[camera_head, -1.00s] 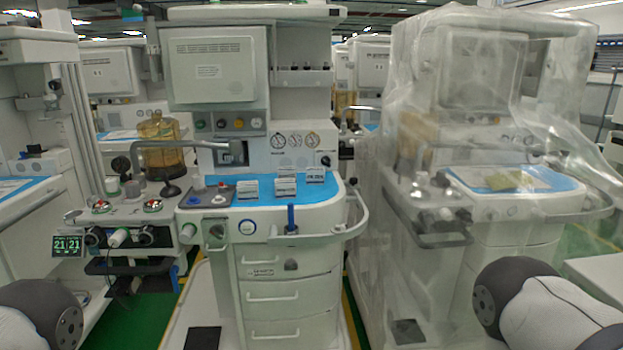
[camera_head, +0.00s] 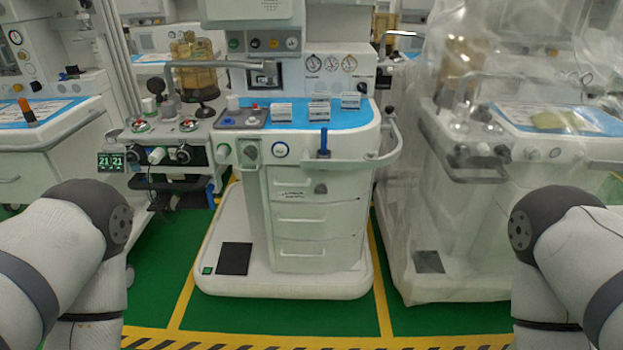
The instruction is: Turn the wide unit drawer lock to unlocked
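The wide anaesthesia unit (camera_head: 318,246) stands in the middle, with a stack of white drawers (camera_head: 316,218) under its blue worktop. A small dark round lock (camera_head: 320,188) sits on the top drawer's front, right of a small label. It is too small to tell which way it is turned. A blue upright handle-like piece (camera_head: 323,143) stands above it at the worktop's front edge. My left arm shows at the lower left and my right arm at the lower right, both well apart from the unit. Neither gripper shows in the picture.
A plastic-wrapped unit (camera_head: 480,215) stands close on the right. A side unit with knobs and a green display (camera_head: 110,161) is on the left. A curved rail (camera_head: 385,155) juts out at the worktop's right. Green floor (camera_head: 250,318) in front is clear.

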